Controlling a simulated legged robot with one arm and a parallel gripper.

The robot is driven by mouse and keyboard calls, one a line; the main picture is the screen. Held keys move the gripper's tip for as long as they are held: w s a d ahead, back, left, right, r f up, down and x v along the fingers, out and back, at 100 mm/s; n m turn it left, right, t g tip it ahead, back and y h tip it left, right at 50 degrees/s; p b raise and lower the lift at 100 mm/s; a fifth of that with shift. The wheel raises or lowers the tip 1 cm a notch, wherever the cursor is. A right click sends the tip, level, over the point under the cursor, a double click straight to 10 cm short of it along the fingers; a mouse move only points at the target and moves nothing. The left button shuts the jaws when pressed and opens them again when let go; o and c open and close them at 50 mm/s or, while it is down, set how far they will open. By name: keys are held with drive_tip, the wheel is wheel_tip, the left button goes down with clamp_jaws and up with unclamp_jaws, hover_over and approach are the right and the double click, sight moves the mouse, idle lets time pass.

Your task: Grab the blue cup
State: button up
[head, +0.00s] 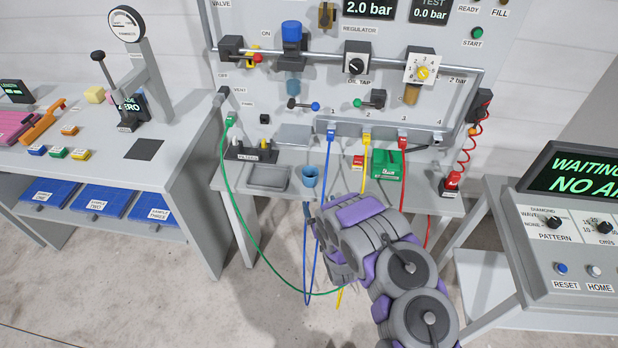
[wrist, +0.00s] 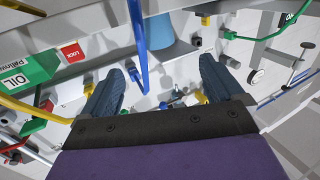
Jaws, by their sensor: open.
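The blue cup (head: 310,176) stands upright near the front edge of the grey bench shelf, just right of an empty grey tray. In the wrist view a light blue surface that looks like the cup (wrist: 172,54) shows at the top, beyond the fingertips. My gripper (wrist: 160,80) is open with nothing between its two dark blue fingers. In the head view the purple and grey arm is in front of and below the cup, and mostly hides the gripper. The blue hose (wrist: 138,45) passes close to the fingers, left of the cup.
Blue, green (head: 232,200), yellow (head: 366,160) and red (head: 403,165) hoses hang from the panel around my arm. A grey tray (head: 268,178) is left of the cup. A red lock box (head: 358,162) and green oil box (head: 387,165) are to its right.

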drive_tip(key=w+b, duration=0.1)
drive_tip(key=w, duration=0.3)
drive_tip(key=b, duration=0.2)
approach(309, 170)
drive_tip(key=w+a, duration=0.2)
drive_tip(key=shift+w+r, duration=0.35)
drive_tip(key=shift+w, duration=0.05)
drive_tip(key=shift+w+d, duration=0.3)
drive_tip(key=shift+w, duration=0.25)
drive_tip(key=x, duration=0.1)
drive_tip(key=b+x, duration=0.1)
drive_tip(key=x, duration=0.2)
drive_tip(key=shift+a+f+b, duration=0.3)
drive_tip(key=shift+f+b, duration=0.05)
drive_tip(key=shift+f, duration=0.05)
drive_tip(key=shift+w+r, duration=0.2)
drive_tip(key=shift+w, duration=0.35)
drive_tip(key=shift+d, duration=0.1)
drive_tip(key=shift+c, duration=0.3)
drive_tip(key=shift+a, duration=0.2)
drive_tip(key=c, duration=0.6)
drive_tip(key=shift+d, duration=0.1)
drive_tip(key=c, duration=0.4)
